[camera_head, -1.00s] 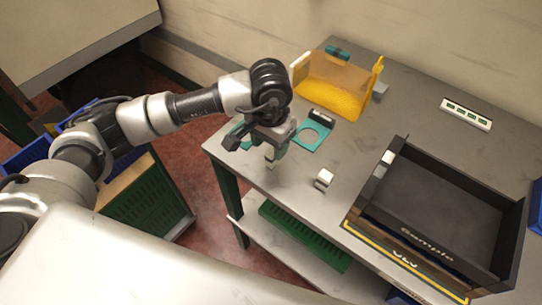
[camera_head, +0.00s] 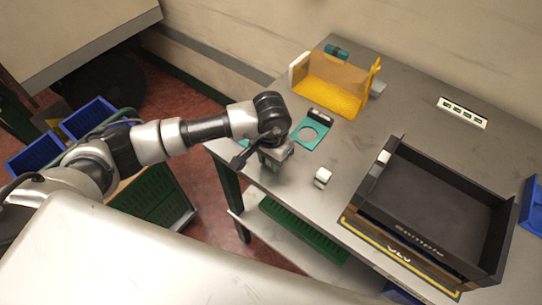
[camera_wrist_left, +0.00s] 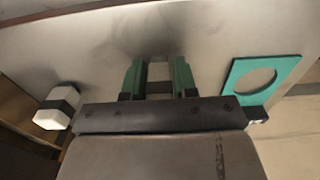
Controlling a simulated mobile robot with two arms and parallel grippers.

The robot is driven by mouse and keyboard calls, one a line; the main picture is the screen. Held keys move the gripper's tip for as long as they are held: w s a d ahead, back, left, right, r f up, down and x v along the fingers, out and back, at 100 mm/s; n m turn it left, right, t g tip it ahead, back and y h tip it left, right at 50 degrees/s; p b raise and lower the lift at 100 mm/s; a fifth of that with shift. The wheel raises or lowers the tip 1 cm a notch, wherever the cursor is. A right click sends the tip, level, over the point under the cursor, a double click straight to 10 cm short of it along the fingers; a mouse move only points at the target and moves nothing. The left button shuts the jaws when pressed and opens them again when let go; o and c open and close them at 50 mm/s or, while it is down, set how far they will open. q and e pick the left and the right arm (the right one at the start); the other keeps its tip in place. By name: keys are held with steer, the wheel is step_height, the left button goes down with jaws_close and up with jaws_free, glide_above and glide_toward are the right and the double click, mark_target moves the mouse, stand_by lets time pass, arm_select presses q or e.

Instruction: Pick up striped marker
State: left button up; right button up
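My left gripper (camera_head: 275,163) is low over the left part of the grey table, fingers pointing down. In the left wrist view, a small pale piece with a dark band (camera_wrist_left: 159,79), apparently the striped marker, shows between the green fingers. It fills most of the gap; I cannot tell whether the fingers press on it. A similar white block with a black band (camera_wrist_left: 57,107) stands apart, and also shows in the head view (camera_head: 322,177). Another light-and-dark piece (camera_head: 321,115) lies by the teal plate with a round hole (camera_head: 301,143). My right gripper is out of view.
A black tray (camera_head: 507,225) fills the table's right front, with a small white piece (camera_head: 384,157) at its left edge. A yellow holder (camera_head: 335,92) stands at the back. A white strip with green squares (camera_head: 463,112) lies back right. The centre table is mostly clear.

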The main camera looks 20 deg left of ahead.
arm_select(q)
jaws_close()
steer(key=shift+r, duration=0.15)
